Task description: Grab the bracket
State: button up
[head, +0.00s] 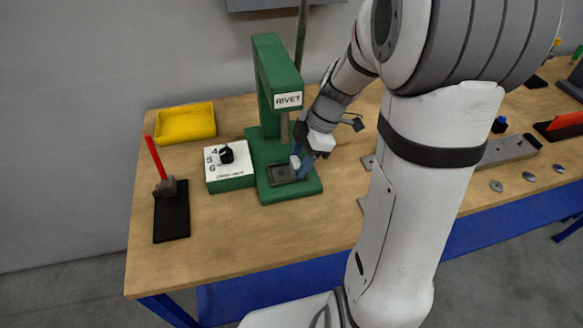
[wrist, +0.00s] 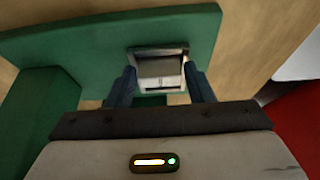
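A small grey metal piece, apparently the bracket (wrist: 160,69), shows between my fingertips in the wrist view, over the green press base. My gripper (head: 300,166) is low at the right edge of the dark recessed nest (head: 281,175) on the base of the green rivet press (head: 272,80). In the wrist view my gripper (wrist: 160,82) has its two blue fingers apart, one on each side of the grey piece. I cannot tell whether they touch it. In the head view a pale patch shows by the fingertips, too small to make out.
The press column and ram stand close to my gripper. A white-topped box with a black knob (head: 227,154) is left of the press. A yellow tray (head: 185,123) and a red-handled tool (head: 157,165) are farther left.

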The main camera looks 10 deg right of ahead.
jog(key=c, duration=0.6)
jog(key=shift+r, duration=0.15)
